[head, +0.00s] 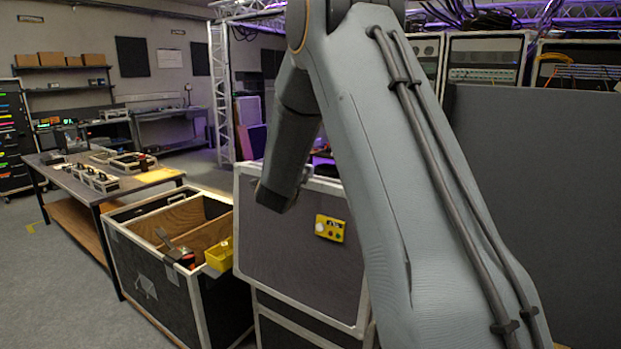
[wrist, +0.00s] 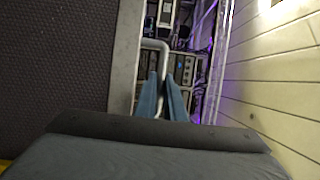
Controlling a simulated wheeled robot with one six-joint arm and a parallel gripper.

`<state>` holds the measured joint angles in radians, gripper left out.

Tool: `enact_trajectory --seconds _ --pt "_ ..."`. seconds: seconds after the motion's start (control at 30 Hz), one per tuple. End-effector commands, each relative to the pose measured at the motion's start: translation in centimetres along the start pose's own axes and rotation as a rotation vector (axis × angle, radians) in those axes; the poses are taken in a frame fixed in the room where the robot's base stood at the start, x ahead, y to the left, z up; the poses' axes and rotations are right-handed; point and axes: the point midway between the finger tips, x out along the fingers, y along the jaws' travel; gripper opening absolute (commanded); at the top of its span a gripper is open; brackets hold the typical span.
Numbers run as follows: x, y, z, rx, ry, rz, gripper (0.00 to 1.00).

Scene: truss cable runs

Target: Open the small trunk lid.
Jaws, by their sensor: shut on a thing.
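The dark panel with a pale metal rim (head: 295,240) that looks like the small trunk lid stands steeply above a dark case front (head: 290,325) in the head view. It bears a yellow label (head: 329,228). How far it is open I cannot tell. In the wrist view the dark textured panel (wrist: 60,60) with its metal edge fills the left side. A light grey bent handle (wrist: 155,43) sticks out beside that edge. My gripper (wrist: 163,78) has its blue fingers closed around the handle's lower run. In the head view my arm hides the gripper.
An open dark trunk (head: 160,285) with wooden inner walls stands left of the panel, a yellow box (head: 219,254) at its rim. A workbench (head: 105,180) with small cases is further left. A large grey panel (head: 545,200) fills the right. Grey floor is clear at far left.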

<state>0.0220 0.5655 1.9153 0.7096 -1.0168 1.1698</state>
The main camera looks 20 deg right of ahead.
Motion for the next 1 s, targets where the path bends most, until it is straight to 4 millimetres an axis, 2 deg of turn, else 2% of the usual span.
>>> enact_trajectory --seconds 0.13,0.43,0.47,0.5,0.77,0.87,1.0 --pt "0.4 0.3 1.1 -0.003 -0.023 0.003 0.0" --pt "0.5 0.1 1.2 -0.004 -0.026 0.003 0.0" --pt "0.5 0.1 1.2 -0.004 -0.026 0.003 0.11" --pt "0.5 0.1 1.2 -0.004 -0.025 0.003 0.17" --pt "0.6 0.0 0.8 -0.003 -0.02 0.002 0.17" --pt "0.2 0.0 0.8 -0.003 -0.02 0.001 0.17" --pt "-1.6 0.1 0.8 -0.002 -0.02 0.0 0.17"
